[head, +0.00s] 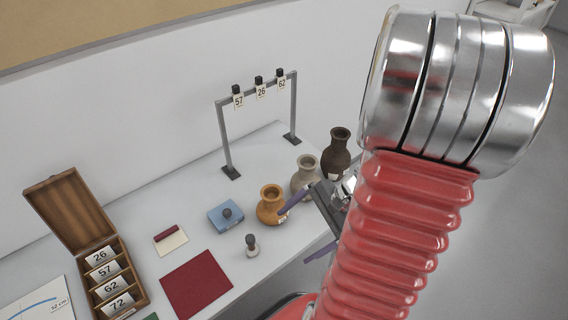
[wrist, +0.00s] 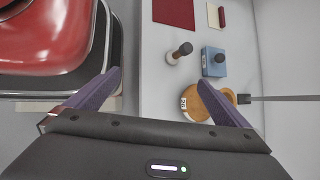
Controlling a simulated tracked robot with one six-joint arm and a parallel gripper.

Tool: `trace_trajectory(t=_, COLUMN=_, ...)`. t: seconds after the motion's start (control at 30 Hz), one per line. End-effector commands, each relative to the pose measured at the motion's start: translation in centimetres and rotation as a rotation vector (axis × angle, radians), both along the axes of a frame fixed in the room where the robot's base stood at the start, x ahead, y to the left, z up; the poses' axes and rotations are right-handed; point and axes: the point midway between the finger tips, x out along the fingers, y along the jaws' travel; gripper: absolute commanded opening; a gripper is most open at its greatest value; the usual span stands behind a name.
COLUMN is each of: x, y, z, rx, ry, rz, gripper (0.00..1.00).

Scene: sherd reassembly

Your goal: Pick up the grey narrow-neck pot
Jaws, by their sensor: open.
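The grey narrow-neck pot (head: 304,175) stands upright on the table in the head view, between an orange-brown pot (head: 270,206) and a dark brown pot (head: 338,152). My gripper (head: 304,228) is open and empty, with its purple fingers apart. In the head view it lies just in front of the grey pot and partly covers its lower right side. In the wrist view my gripper (wrist: 158,78) shows both fingers spread, one overlapping the orange-brown pot (wrist: 212,98). I cannot make out the grey pot in the wrist view.
A rack (head: 258,99) with number tags stands behind the pots. A stamp (head: 251,245), a blue ink pad box (head: 226,217), a dark red mat (head: 196,284) and a wooden card box (head: 118,278) lie to the left. The table's front edge is below my gripper.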

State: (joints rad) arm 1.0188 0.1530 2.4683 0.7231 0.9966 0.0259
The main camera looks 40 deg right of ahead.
Motion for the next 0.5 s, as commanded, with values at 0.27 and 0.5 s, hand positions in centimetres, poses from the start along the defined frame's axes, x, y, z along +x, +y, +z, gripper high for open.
trace_trajectory(t=0.27, x=1.3, y=-3.8, z=-2.8, rx=0.279, ry=-0.026, rz=-0.449, gripper=1.00)
trace_trajectory(t=0.5, x=2.6, y=-9.6, z=-4.9, rx=0.505, ry=-0.097, rz=-0.884, gripper=1.00)
